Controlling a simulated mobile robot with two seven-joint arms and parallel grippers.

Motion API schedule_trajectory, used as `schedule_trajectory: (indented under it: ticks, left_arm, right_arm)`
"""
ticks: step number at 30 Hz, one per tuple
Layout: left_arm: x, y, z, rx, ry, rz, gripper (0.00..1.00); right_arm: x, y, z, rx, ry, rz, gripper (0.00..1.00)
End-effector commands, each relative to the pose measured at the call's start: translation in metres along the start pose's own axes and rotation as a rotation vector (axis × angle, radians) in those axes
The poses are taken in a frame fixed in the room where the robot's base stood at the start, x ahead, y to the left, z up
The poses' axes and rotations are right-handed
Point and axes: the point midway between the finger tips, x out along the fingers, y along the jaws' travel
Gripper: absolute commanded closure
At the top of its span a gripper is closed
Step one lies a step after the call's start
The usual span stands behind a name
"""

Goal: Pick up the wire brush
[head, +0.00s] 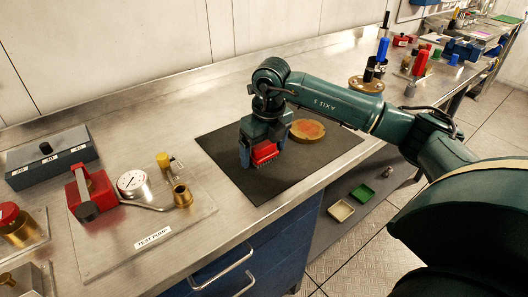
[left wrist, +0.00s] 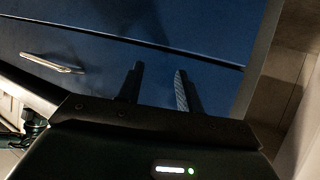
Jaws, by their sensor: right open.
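My right gripper (head: 254,160) points down over the black mat (head: 225,150) on the steel bench, its jaws open. A red block-shaped thing (head: 265,151) shows at its fingers and is partly hidden by them. It may be the wire brush, but no bristles can be made out, and I cannot tell whether the fingers touch it. A round tan and rust-coloured disc (head: 307,131) lies on the mat just right of the gripper. In the left wrist view my left gripper (left wrist: 157,88) is open and empty, before a blue cabinet front.
A test-pump plate (head: 155,235) with a gauge (head: 132,183) and brass fitting (head: 182,195) is left of the mat. A grey-blue box (head: 45,160) stands behind it. Blue and red bottles (head: 383,48) stand at the far right. Small trays (head: 341,210) lie below the bench.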

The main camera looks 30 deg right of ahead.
Motion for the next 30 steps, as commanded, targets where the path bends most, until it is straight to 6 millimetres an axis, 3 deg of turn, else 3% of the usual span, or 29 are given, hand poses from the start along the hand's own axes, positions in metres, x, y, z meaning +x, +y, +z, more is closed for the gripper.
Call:
schedule_trajectory:
  ticks: [2,21,30]
  left_arm:
    - [0.0002,-0.0001,-0.0001,0.000,0.001,0.000,0.64]
    - [0.0001,0.0011,-0.0013,-0.001,0.003,0.003,0.64]
    - [0.0003,0.0015,-0.0013,-0.001,0.004,0.004,0.64]
  right_arm:
    - [-0.0001,0.0002,0.0001,0.000,0.000,0.000,0.13]
    - [-0.0007,0.0003,0.0003,0.000,-0.001,0.001,0.64]
    - [-0.0075,0.0003,0.0020,0.000,-0.005,0.001,0.64]
